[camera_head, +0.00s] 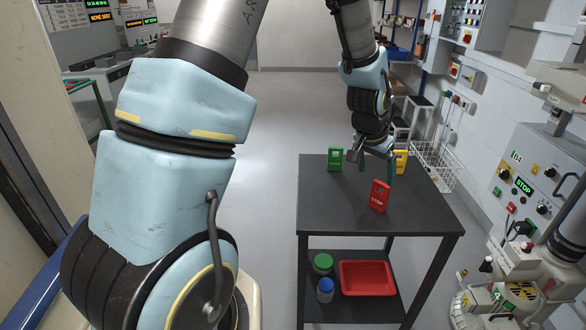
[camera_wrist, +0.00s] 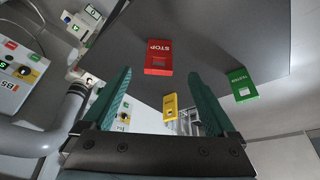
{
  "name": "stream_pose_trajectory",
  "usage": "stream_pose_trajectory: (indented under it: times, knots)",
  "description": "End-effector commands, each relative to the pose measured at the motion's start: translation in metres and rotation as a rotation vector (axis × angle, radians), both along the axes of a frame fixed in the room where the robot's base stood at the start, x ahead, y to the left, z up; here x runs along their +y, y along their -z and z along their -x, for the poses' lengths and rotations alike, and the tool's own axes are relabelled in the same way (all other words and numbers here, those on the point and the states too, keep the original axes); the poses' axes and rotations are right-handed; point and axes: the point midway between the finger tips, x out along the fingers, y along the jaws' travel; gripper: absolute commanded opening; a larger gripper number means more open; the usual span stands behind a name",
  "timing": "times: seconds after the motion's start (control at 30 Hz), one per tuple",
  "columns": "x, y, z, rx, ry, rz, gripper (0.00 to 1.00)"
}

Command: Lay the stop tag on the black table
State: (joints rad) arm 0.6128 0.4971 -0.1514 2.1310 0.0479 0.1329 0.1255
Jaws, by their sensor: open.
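The red stop tag (camera_head: 380,196) stands upright on the black table (camera_head: 330,212), right of the tabletop's middle. In the wrist view the stop tag (camera_wrist: 159,57) shows its lettering upside down, beyond and between my fingertips. My gripper (camera_head: 373,170) is above the table, behind the stop tag in the head view. It is open, and its two green fingers (camera_wrist: 160,75) are spread with nothing held between them. The gap between the fingers and the tag is hard to judge.
A green tag (camera_head: 335,159) stands at the table's back left. A yellow tag (camera_head: 401,161) stands at the back right, partly behind my gripper. The front of the tabletop is clear. A red tray (camera_head: 367,278) and two jars lie on the lower shelf.

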Motion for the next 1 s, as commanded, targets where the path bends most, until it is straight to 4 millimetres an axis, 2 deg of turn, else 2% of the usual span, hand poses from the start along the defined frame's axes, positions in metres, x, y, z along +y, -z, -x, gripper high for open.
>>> stream_pose_trajectory:
  times: [0.07, 0.13, 0.17, 0.27, 0.3, 0.4, 0.5, 0.6, 0.67, 1.0]
  knots:
    - [0.016, -0.005, -0.005, 0.003, -0.033, -0.008, 0.92]
    - [0.049, -0.013, -0.011, 0.014, -0.1, -0.025, 0.92]
    - [0.069, -0.017, -0.013, 0.022, -0.14, -0.035, 0.92]
    - [0.148, -0.033, -0.011, 0.062, -0.308, -0.07, 0.92]
    - [0.18, -0.039, -0.005, 0.081, -0.38, -0.083, 0.92]
    - [0.25, -0.051, 0.02, 0.136, -0.554, -0.107, 0.92]
    - [0.296, -0.057, 0.048, 0.182, -0.691, -0.116, 0.92]
    - [0.32, -0.06, 0.068, 0.214, -0.77, -0.12, 0.92]
    - [0.326, -0.06, 0.074, 0.225, -0.795, -0.121, 0.92]
    - [0.328, -0.06, 0.076, 0.229, -0.801, -0.122, 0.92]
